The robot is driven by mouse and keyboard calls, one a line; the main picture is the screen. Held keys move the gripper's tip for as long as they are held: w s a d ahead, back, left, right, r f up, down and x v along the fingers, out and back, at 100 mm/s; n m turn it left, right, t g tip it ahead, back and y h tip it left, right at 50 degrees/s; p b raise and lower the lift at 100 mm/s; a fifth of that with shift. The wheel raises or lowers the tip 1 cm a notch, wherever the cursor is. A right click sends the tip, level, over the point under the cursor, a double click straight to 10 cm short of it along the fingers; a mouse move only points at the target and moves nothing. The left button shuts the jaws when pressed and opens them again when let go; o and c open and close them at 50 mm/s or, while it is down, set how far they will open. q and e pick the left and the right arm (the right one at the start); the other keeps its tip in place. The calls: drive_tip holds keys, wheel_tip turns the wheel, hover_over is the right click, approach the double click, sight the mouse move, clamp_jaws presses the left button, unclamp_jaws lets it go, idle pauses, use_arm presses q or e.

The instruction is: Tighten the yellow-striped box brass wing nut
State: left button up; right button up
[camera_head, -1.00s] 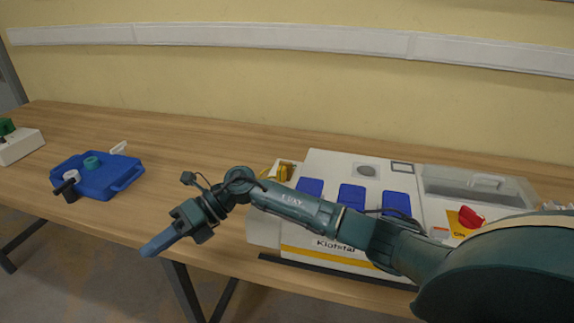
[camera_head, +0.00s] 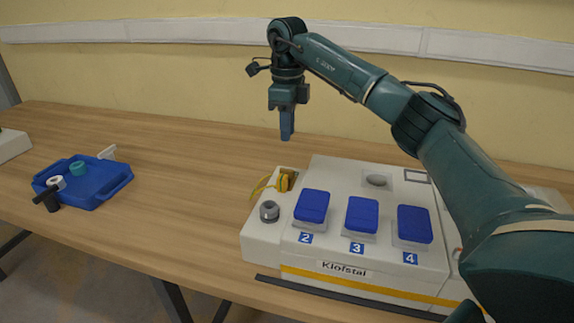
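The yellow-striped box (camera_head: 372,280) is a white box with a yellow stripe along its front, standing on the table right of centre. At its back left corner, a recess holds a brass-yellow piece (camera_head: 285,181), likely the wing nut, with a yellow wire beside it. Its wings are too small to make out clearly. My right gripper (camera_head: 287,136) hangs pointing down, above and behind that corner and apart from the box. Its fingers overlap in this view, so their opening does not show. Nothing is visible in them. My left gripper is out of view.
Several blue-lidded sockets (camera_head: 362,213) and a grey round socket (camera_head: 269,211) sit on the box. A blue tray (camera_head: 104,194) with small parts lies at the left. The table (camera_head: 190,185) between them is clear. A wall stands behind.

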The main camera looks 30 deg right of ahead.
sight(287, 173)
wheel_tip(287, 173, down, 11)
drive_tip(key=shift+r, duration=0.2)
clamp_jaws()
